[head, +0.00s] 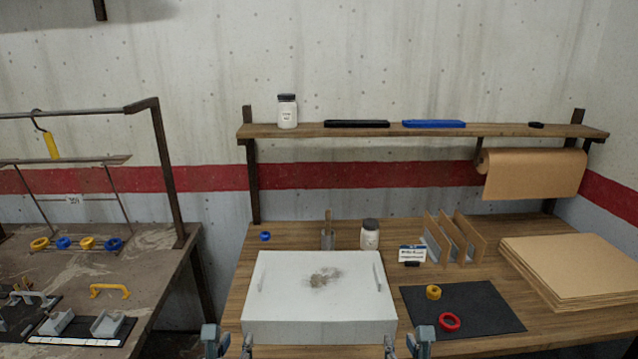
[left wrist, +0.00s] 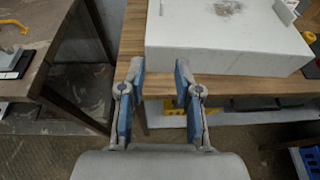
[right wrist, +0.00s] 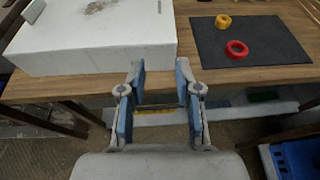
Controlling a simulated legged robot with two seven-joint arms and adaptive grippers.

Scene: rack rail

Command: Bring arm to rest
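My left gripper (head: 229,343) is at the bottom of the head view, in front of the table's front edge. In the left wrist view (left wrist: 158,88) its fingers stand apart with nothing between them. My right gripper (head: 405,344) is also at the bottom of the head view, near the front right corner of a white block. In the right wrist view (right wrist: 158,85) its fingers are apart and empty. Both grippers appear clear of the table's objects.
The white block (head: 320,325) sits on the wooden table (head: 240,285). A black mat (head: 490,310) holds a yellow ring (head: 433,292) and a red ring (head: 449,321). Cardboard sheets (head: 570,260) lie at right. A shelf (head: 500,131) runs behind. A second bench (head: 165,265) stands left, across a gap.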

